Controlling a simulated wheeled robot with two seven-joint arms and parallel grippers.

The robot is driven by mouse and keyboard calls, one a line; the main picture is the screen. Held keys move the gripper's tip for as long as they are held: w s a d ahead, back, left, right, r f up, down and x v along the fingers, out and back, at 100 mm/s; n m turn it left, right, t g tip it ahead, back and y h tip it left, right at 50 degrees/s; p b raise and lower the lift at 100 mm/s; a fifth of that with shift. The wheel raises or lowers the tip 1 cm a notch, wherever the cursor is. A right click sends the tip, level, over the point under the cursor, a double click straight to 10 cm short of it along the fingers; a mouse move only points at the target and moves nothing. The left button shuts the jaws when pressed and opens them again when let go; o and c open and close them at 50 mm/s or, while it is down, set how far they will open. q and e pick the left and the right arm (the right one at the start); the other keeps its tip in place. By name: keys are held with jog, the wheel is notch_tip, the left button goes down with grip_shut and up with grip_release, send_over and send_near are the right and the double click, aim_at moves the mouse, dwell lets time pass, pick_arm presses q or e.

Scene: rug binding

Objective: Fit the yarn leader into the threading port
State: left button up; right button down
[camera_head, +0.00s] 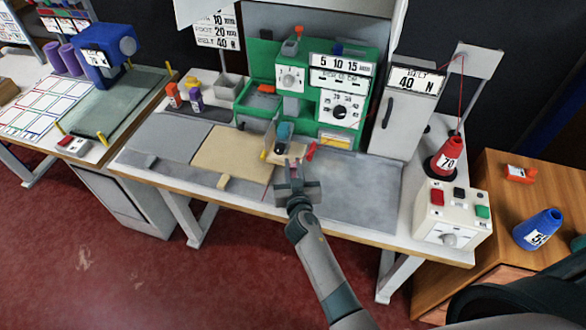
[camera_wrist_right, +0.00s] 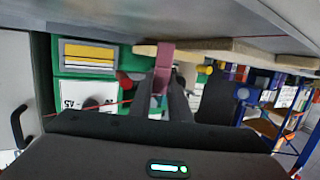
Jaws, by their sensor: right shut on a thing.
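My right gripper (camera_head: 296,172) is over the front of the bench, in front of the green machine (camera_head: 262,75). It is shut on a small mauve-pink piece, which looks like the yarn leader (camera_wrist_right: 163,66); the piece stands out between the fingertips in the right wrist view. A thin red yarn (camera_wrist_right: 105,111) runs from the left towards the fingers there. The piece is apart from the machine, as far as I can tell. I cannot make out the threading port clearly; the machine's lower front is partly behind a blue-grey part (camera_head: 284,131). My left gripper is not in view.
A red cone marked 70 (camera_head: 446,157) stands at the right, with red yarn rising to a stand (camera_head: 478,60). A control box (camera_head: 450,213) is at the front right corner. A beige rug piece (camera_head: 232,152) lies left of the gripper. The grey mat (camera_head: 366,192) is clear.

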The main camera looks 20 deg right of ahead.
jog(key=r, duration=0.2)
jog(key=shift+s+d+r, duration=0.2)
jog(key=shift+d+r, duration=0.05)
jog(key=shift+r, duration=0.05)
pick_arm(q)
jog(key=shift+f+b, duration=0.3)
jog(key=shift+b, duration=0.1)
pick_arm(e)
jog(key=s+d+r, duration=0.6)
jog(key=s+d, duration=0.1)
jog(key=d, duration=0.1)
jog(key=shift+s+r, duration=0.25)
jog(key=shift+d, duration=0.1)
